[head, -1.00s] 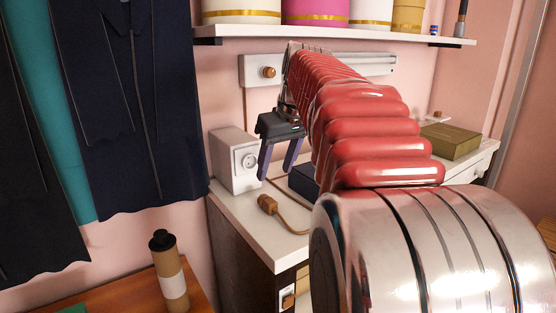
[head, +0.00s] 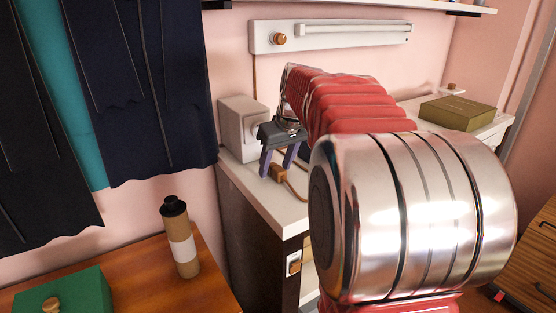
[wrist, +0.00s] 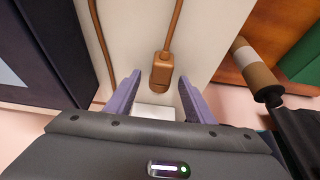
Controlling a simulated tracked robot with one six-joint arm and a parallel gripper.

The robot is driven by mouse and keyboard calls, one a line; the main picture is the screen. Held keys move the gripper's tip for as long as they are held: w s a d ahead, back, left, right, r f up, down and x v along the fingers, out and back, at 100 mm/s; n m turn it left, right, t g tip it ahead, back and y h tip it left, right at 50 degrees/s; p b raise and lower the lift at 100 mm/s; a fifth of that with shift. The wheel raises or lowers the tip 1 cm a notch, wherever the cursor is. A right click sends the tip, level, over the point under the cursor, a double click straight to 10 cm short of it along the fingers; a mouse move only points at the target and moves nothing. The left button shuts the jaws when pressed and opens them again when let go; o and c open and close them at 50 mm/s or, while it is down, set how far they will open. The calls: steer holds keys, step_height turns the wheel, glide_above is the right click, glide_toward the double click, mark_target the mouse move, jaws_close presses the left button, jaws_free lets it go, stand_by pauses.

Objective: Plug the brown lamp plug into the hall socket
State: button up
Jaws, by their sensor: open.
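The brown plug (head: 278,172) lies on the white counter top, with its brown cord running toward the front right. My gripper (head: 276,172) is open and lowered over it, with the fingers close to the plug on either side. In the wrist view the plug (wrist: 161,74) sits between and just beyond the two purple fingertips (wrist: 157,84), with nothing gripped. A pale box with a round socket (head: 238,128) stands at the back left of the counter. My gripper hides part of its socket face. I cannot tell whether this is the hall socket.
A white wall strip (head: 350,34) with a round brown piece is behind. A small white plate with a brown part (head: 294,263) is on the cabinet front. An olive box (head: 458,113) lies right. A bottle (head: 180,238) and green box (head: 68,292) stand on the wooden table.

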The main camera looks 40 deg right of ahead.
steer(key=shift+c, duration=0.5)
steer(key=c, duration=1.1)
steer(key=o, duration=1.2)
steer(key=shift+c, duration=0.2)
steer(key=v, duration=1.3)
steer(key=shift+r, duration=0.35)
steer(key=shift+s, duration=0.1)
